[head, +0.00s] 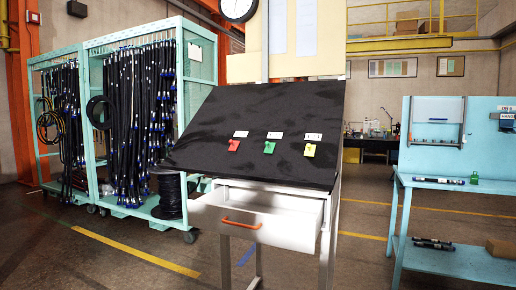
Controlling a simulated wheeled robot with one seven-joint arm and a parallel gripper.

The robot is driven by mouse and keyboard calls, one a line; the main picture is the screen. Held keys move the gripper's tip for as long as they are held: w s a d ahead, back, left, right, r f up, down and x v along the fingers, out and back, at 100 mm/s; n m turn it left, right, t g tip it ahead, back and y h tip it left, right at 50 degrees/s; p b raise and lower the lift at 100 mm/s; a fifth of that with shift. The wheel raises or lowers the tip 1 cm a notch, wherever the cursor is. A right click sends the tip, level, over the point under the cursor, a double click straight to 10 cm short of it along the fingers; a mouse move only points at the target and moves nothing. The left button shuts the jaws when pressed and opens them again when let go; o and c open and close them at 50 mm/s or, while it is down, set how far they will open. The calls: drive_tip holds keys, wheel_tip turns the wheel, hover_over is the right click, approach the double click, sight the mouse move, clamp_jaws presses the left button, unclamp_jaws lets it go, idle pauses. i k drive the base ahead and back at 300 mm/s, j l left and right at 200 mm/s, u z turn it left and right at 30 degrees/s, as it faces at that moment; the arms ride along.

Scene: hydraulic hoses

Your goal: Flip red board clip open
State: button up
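The red clip (234,145) is on the sloped black board (215,125), the leftmost of three clips in a row. A white label (240,134) sits just above it. The green clip (269,147) is in the middle and the yellow clip (309,150) is on the right, each below its own white label. The clips are too small to tell whether any is open. My gripper is not in view.
Under the board, a drawer (257,224) with an orange handle (242,223) is pulled out toward me. Hose racks (195,70) stand at left, a light blue workbench (450,185) at right. Floor between board and workbench looks clear.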

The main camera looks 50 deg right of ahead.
sight(234, 146)
drive_tip(key=i+l+z, duration=0.2)
drive_tip(key=i, duration=0.5)
drive_tip(key=i+z, duration=0.15)
drive_tip(key=i, duration=0.55)
drive_tip(key=i+z, duration=0.2)
drive_tip(key=i, duration=0.5)
drive_tip(key=i+j+z, duration=0.15)
drive_tip(key=i, duration=0.55)
